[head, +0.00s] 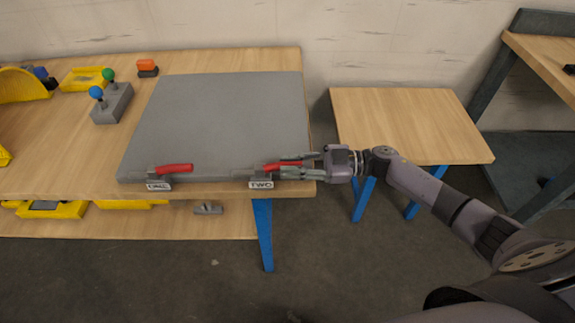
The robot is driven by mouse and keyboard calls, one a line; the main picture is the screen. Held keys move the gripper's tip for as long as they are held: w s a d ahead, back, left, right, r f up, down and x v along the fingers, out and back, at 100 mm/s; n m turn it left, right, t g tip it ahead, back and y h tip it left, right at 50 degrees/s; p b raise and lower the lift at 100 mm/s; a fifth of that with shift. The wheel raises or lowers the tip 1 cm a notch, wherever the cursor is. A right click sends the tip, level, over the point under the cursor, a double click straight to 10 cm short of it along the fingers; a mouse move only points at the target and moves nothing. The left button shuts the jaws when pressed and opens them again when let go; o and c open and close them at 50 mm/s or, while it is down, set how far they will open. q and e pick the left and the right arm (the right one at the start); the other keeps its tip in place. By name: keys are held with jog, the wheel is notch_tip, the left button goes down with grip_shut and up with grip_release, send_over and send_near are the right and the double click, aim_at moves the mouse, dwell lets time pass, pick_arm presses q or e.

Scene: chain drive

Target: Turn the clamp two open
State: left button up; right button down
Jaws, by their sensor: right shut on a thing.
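The clamp two is at the front edge of the grey plate (220,118), with a red handle (279,166) and a label reading TWO (261,184). Its handle points to the right, roughly along the plate's edge. My right gripper (291,168) comes in from the right and is shut on the handle of clamp two; its fingers cover part of the handle. Clamp one, with a red handle (175,168) and its own label (158,186), sits further left on the same edge. My left gripper is not in view.
The plate lies on a wooden table (70,150) with blue legs. A grey box with blue and green knobs (113,105), an orange-topped block (147,67) and yellow trays (86,79) stand to the left. A smaller wooden table (405,120) stands to the right.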

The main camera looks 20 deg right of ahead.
jog(key=c, duration=1.5)
grip_release()
jog(key=v, duration=1.2)
